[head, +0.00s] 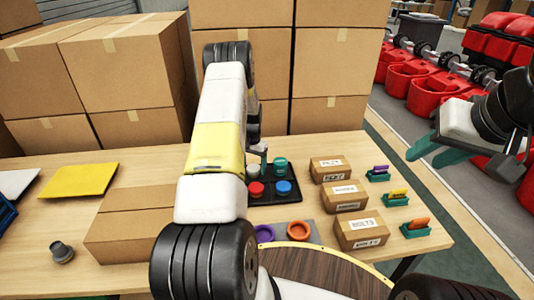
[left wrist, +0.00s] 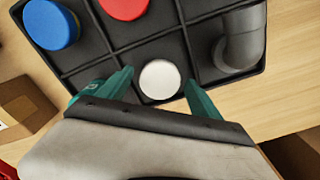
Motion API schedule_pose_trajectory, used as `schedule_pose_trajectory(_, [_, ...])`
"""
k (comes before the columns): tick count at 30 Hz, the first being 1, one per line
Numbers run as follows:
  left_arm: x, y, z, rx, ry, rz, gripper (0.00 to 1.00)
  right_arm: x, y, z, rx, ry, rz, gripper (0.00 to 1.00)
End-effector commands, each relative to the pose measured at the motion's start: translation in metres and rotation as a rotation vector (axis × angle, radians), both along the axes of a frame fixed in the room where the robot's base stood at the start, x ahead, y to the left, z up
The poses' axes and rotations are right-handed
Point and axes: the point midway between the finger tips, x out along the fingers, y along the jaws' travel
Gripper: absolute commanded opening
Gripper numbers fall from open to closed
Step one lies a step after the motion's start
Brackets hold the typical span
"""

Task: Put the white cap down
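The white cap (left wrist: 160,79) sits upright in a compartment of the black divided tray (left wrist: 142,43); in the head view it shows (head: 253,171) beside my arm. My left gripper (left wrist: 161,76) is over the tray, with one teal finger on each side of the cap. The fingers look slightly apart from the cap, with narrow gaps, so the gripper is open. In the head view my own arm hides most of it. My right gripper (head: 438,153) is empty at the far right, away from the table, with its teal fingers apart.
The tray also holds a red cap (head: 256,189), a blue cap (head: 284,187) and a grey elbow (left wrist: 238,48). Labelled boxes (head: 343,196) stand to its right. Big cartons (head: 335,60) line the back. A closed carton (head: 128,222) is left of my arm.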

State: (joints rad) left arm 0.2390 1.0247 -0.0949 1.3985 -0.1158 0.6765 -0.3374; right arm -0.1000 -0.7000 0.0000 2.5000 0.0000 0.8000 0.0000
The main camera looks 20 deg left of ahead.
Motion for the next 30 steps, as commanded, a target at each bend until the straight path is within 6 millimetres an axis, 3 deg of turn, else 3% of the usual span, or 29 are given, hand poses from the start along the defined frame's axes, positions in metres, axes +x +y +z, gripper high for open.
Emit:
schedule_pose_trajectory(8, [0.000,0.000,0.006,0.000,-0.001,0.000,0.74,0.000,0.000,0.000,0.000,0.000,0.000,0.36])
schedule_pose_trajectory(21, [0.000,0.000,0.092,0.001,-0.002,0.000,0.74,0.000,0.000,0.000,0.000,0.000,0.000,0.36])
schedule_pose_trajectory(30, [-0.001,-0.002,0.127,-0.001,-0.004,0.000,0.74,0.000,0.000,0.000,0.000,0.000,0.000,0.36])
